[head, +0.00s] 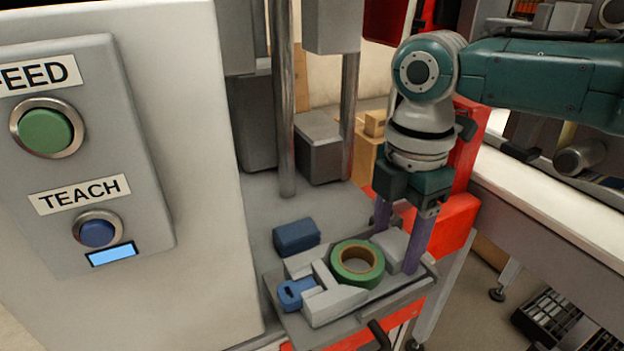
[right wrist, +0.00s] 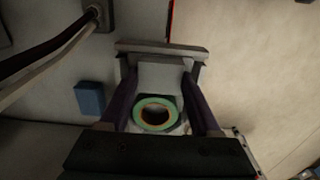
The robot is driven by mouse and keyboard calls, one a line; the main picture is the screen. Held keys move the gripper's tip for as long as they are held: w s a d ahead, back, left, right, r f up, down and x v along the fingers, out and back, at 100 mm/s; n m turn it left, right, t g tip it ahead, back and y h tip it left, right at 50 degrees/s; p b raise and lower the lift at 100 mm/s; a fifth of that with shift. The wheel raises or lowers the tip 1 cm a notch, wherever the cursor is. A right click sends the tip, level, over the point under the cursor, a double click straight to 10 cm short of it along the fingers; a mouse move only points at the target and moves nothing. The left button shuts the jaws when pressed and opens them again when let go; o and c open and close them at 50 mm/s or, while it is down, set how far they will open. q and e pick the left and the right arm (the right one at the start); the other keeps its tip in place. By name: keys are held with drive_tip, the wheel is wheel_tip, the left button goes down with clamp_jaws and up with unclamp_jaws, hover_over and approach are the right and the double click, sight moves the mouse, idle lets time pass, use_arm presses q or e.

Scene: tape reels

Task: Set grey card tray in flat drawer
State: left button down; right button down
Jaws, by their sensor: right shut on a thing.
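The grey card tray (head: 391,243) is a small pale grey block-like piece, low at the right end of the flat drawer (head: 408,293). My right gripper (head: 397,248) points down with its purple fingers on either side of this piece and is shut on it. In the right wrist view, the grey piece (right wrist: 160,76) lies between the fingertips. The flat drawer is a shallow grey tray with a low rim. I cannot tell whether the piece touches the drawer's floor. My left gripper is not in view.
A green tape reel (head: 357,264) lies beside the held piece, by a grey holder (head: 337,303) with a blue part (head: 293,294). A dark blue block (head: 296,236) sits behind. A metal post (head: 284,110) and the white machine housing (head: 215,240) stand at the left.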

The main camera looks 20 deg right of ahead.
unclamp_jaws()
wheel_tip(320, 180, up, 10)
drive_tip(key=shift+r+p, duration=0.1)
drive_tip(key=shift+p, duration=1.15)
